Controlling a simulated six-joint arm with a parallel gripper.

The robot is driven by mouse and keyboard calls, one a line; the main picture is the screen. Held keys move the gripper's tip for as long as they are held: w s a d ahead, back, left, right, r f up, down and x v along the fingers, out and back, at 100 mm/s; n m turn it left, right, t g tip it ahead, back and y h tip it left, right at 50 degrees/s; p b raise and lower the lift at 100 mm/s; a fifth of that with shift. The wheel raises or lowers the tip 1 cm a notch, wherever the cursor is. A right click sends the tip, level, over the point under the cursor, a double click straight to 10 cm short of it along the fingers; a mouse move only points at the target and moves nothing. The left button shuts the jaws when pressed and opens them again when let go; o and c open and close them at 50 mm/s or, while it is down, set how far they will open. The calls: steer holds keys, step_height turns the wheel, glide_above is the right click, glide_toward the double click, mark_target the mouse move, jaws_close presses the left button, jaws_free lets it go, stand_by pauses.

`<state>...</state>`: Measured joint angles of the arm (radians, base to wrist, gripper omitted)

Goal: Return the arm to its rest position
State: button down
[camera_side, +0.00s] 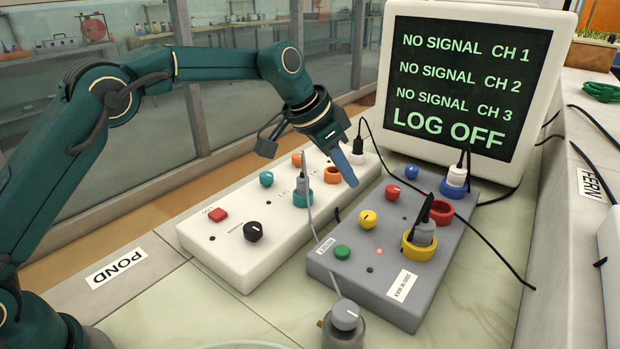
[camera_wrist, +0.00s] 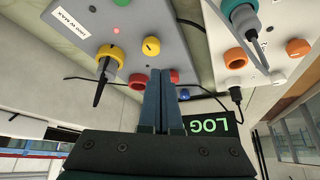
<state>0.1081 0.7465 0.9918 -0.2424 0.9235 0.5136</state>
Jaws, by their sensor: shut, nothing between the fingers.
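My gripper (camera_side: 351,183) hangs at the end of my teal arm, its blue-grey fingers shut with nothing between them. In the side view the fingers point down in front of the far end of a white control box (camera_side: 215,250) and a grey control box (camera_side: 345,278). In the wrist view the shut fingers (camera_wrist: 161,72) overlap the grey box (camera_wrist: 98,25) near its red and yellow knobs. I cannot tell the exact height of the fingertips above the boxes.
A monitor (camera_side: 450,150) reading "NO SIGNAL" and "LOG OFF" stands behind the boxes. Plugs with black cables sit in a yellow socket (camera_side: 418,247) and a blue socket (camera_side: 453,188). A grey-knobbed cylinder (camera_side: 345,318) stands in front. The bench near the POND label (camera_side: 117,268) is clear.

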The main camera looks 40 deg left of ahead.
steer(key=s+a+r+n+t+y, duration=0.15)
steer(key=s+a+r, duration=0.35)
steer(key=s+r, duration=0.8)
steer(key=s+a+f+n, duration=0.2)
steer(key=s+f, duration=0.3)
steer(key=s, duration=0.3)
steer(key=s+a+f+n+g+y, duration=0.1)
steer(key=s+a+f+n, duration=0.1)
steer(key=s+f, duration=0.4)
steer(key=s, duration=0.2)
steer(key=shift+s+f, duration=0.25)
steer(key=shift+s, duration=0.15)
steer(key=shift+n+y, duration=0.25)
